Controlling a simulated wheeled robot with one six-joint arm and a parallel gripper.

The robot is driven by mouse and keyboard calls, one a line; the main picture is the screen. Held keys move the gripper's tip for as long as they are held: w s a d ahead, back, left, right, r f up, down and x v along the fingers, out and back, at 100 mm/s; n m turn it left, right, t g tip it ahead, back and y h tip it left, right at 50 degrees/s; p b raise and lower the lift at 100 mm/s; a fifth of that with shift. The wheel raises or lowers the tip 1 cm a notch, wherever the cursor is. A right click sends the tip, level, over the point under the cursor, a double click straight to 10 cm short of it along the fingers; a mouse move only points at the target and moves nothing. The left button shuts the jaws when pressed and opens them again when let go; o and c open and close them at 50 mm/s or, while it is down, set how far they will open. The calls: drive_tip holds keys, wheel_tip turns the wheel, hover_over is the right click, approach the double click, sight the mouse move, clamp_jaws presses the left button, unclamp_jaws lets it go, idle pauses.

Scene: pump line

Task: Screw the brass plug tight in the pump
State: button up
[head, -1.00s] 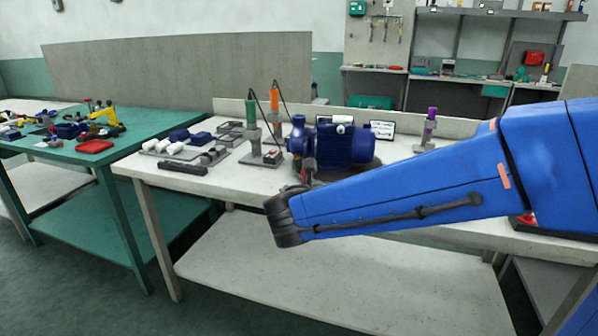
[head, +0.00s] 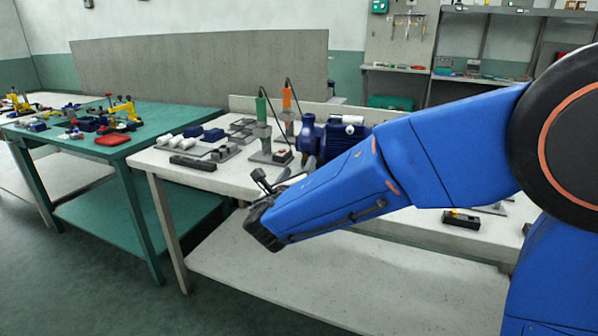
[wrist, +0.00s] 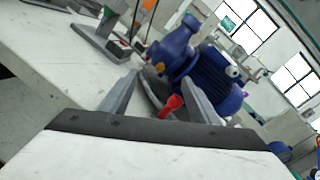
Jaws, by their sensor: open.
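The blue pump (head: 306,138) with its ribbed motor (head: 345,138) stands on the white bench, partly hidden behind my arm in the head view. In the wrist view the pump (wrist: 177,48) is tilted in the picture, beyond my fingers. A small brass-yellow spot on its lower side, likely the brass plug (wrist: 160,68), shows there; its seating is too small to tell. My gripper (head: 273,180) is open at the bench's front edge, short of the pump. In the wrist view my gripper (wrist: 160,88) has its fingers apart, and a red-ended part (wrist: 172,104) appears between them, farther off.
Green and orange upright tools (head: 262,108) on stands are left of the pump. Grey fixtures and a dark bar (head: 193,163) lie farther left. A green table (head: 150,145) with coloured parts stands at left.

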sight(305, 157)
drive_tip(key=shift+w+d, duration=0.2)
drive_tip(key=shift+w, duration=0.8)
drive_tip(key=shift+w+d, duration=0.15)
drive_tip(key=shift+w, duration=0.8)
drive_tip(key=shift+w+d, duration=0.2)
drive_tip(key=shift+w, duration=0.8)
clamp_jaws()
drive_tip(key=c, duration=0.6)
unclamp_jaws()
drive_tip(key=shift+n, duration=1.7)
